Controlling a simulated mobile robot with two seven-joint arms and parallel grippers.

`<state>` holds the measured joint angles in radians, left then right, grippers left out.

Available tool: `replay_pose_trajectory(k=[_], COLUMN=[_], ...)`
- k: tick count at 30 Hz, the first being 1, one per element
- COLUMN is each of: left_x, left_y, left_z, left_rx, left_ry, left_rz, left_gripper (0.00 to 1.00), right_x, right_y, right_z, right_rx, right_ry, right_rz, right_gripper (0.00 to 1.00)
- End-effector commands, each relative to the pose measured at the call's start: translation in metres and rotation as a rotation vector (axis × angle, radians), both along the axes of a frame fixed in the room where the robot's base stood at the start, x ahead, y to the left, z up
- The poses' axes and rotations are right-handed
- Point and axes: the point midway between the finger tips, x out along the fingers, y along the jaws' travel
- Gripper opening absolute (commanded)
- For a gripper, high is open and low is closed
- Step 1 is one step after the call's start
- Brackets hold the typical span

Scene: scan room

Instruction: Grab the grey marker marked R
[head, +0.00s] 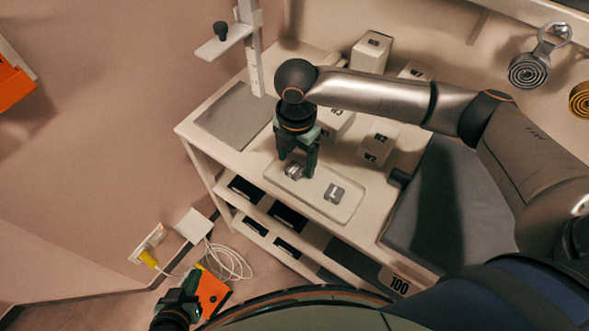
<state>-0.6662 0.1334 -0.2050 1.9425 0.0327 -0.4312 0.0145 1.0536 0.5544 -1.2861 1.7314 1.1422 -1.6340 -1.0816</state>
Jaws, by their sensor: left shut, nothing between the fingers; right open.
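Two small grey markers lie on a pale tray (345,212) on the shelf unit's top. One grey marker (293,172) is directly under my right gripper (297,168), partly covered by its fingers, and its letter is not readable. The other grey marker (334,193) lies to the right and seems to carry an L. My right gripper is open and points down, its green fingertips close around or just above the left marker; I cannot tell if they touch it. My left gripper (188,287) is shut and empty at the lower left, away from the tray.
White boxes, one marked W2 (378,146), stand behind the tray. A grey mat (235,116) lies at the left of the top, a dark grey pad (445,215) at the right. A yellow plug (148,258), white cable and orange item (212,293) are near my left gripper.

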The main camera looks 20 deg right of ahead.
Motion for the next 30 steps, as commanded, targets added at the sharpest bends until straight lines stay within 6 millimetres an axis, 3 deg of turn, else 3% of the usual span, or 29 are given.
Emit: replay_pose_trajectory(k=[3,11,30], left_x=[0.0003,0.0013,0.0019], left_y=[-0.0001,-0.0006,-0.0007], left_z=[-0.0023,-0.0016,-0.0009], left_rx=[0.002,0.001,0.0], left_ry=[0.004,0.003,-0.002], left_rz=[-0.002,-0.003,-0.003], left_gripper=[0.0,0.0,0.0], right_x=[0.0001,0.0001,0.0002], right_y=[-0.0003,-0.0002,-0.0003], right_z=[-0.0124,-0.0146,-0.0142], right_rx=[0.0,0.0,0.0], right_ry=[-0.001,-0.002,-0.002], right_rz=[0.0,0.0,0.0], right_gripper=[0.78,0.78,0.07])
